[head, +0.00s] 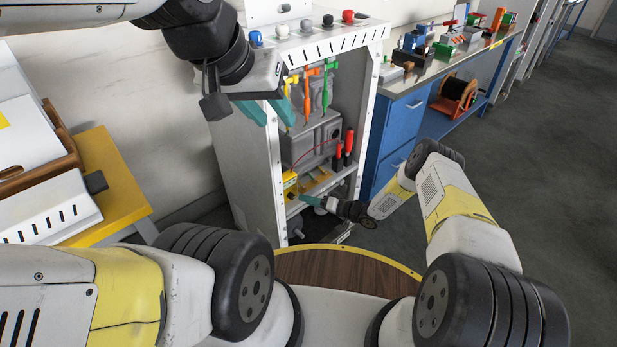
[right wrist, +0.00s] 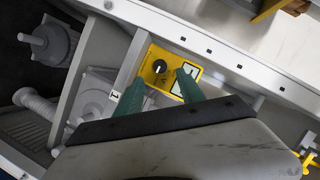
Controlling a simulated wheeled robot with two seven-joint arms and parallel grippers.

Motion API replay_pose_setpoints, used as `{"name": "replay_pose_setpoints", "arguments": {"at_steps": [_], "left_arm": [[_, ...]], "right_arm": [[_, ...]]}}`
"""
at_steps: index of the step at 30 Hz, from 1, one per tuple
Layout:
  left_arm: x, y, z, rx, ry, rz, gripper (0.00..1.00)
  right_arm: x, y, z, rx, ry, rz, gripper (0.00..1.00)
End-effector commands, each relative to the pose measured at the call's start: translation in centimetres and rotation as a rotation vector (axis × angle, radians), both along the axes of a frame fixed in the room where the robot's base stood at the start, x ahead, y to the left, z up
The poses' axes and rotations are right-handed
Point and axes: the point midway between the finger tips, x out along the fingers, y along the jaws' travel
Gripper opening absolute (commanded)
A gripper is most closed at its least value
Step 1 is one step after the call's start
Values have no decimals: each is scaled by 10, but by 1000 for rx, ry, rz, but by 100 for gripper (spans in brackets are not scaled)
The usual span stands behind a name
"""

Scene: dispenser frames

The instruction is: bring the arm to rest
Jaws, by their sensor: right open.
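My left gripper (head: 267,113) is high at the left of the grey dispenser frame (head: 240,165) in the head view. Its two teal fingers point down, stand apart and hold nothing that I can see. My right gripper (head: 308,201) is low at the front of the frame, beside a yellow box (head: 290,186). In the right wrist view my right gripper (right wrist: 160,91) is open, with its teal fingertips over or close to the yellow box (right wrist: 157,62), which has a black knob and a pale panel. I cannot tell whether the fingers touch it.
Yellow, orange and green tools (head: 313,88) hang inside the frame, above a grey housing (head: 312,140). Red-handled tools (head: 348,145) stand near my right forearm. A blue workbench (head: 398,130) with parts is behind right. A yellow table (head: 110,175) is at left. Floor at right is clear.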

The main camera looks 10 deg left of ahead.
Motion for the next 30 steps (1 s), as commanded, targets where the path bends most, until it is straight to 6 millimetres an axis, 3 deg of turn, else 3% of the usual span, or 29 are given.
{"name": "replay_pose_setpoints", "arguments": {"at_steps": [6,22,26,30], "left_arm": [[0,0,0,0,0,0,36],[0,0,0,0,0,0,36],[0,0,0,0,0,0,36],[0,0,0,0,0,0,36]], "right_arm": [[-7,-20,5,1,1,-1,46],[-5,-23,8,-5,-4,-2,46],[20,-33,30,-63,-40,-31,46],[71,-62,84,-205,-115,-103,46]]}}
